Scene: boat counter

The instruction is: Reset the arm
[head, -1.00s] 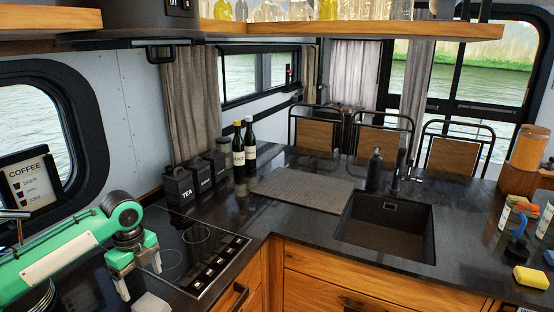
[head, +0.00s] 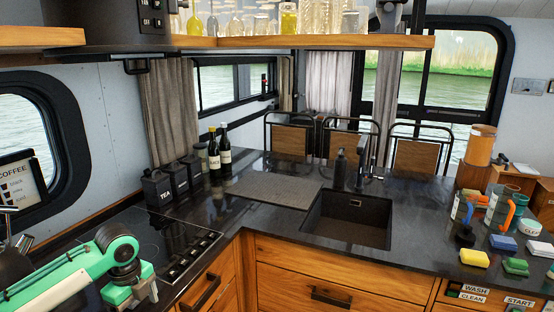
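My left arm (head: 75,268) reaches in from the lower left. Its green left gripper (head: 138,298) hangs over the near left end of the dark counter, beside the black cooktop (head: 170,240). Its fingers look apart, with the lower part close to or cut by the bottom edge of the picture. I see nothing held between them. My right arm and gripper are not in view.
The sink (head: 348,218) is set in the counter, with a grey mat (head: 272,190) to its left. Black canisters (head: 157,190) and two bottles (head: 220,150) stand behind. Sponges (head: 474,258), cups and an orange-handled brush (head: 507,215) crowd the right. A shelf (head: 320,42) hangs above.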

